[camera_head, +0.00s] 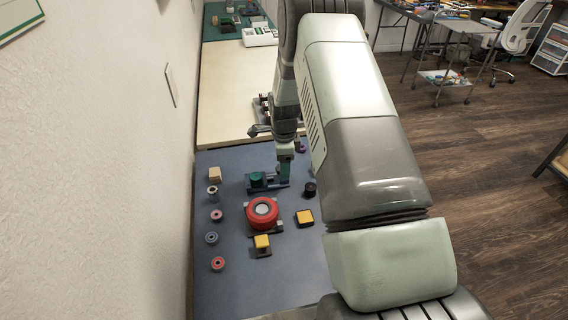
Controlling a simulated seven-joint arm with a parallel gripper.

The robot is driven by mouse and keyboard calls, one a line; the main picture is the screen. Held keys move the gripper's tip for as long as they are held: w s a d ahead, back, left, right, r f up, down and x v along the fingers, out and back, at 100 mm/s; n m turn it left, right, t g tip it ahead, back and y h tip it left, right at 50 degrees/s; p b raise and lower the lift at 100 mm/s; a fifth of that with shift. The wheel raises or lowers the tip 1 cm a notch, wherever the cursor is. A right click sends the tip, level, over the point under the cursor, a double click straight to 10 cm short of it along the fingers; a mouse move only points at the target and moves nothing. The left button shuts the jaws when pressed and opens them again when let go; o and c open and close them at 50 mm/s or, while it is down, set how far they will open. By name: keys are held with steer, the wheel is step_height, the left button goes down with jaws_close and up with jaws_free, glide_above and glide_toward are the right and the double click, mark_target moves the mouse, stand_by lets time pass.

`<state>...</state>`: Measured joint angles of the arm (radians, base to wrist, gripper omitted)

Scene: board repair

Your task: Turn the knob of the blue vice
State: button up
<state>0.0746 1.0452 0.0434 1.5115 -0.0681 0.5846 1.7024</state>
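A small dark blue vice-like fixture (268,188) sits on the blue-grey mat, with a dark green round piece (257,179) at its left end. A teal upright part stands at its right end, directly below my gripper (285,158). My gripper points down over that right end. It is too small to tell whether the fingers touch the fixture or are open or shut. My arm covers the area to the right. The vice's knob cannot be made out clearly.
A red round device (262,212) stands just in front. Yellow-topped blocks (262,245) (304,217) and a black cylinder (310,189) are nearby. Several small spools (212,238) and a tan block (215,174) line the left. The wall is close left. The mat's front is clear.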

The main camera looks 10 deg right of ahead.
steer(key=c, duration=0.8)
steer(key=shift+o, duration=0.2)
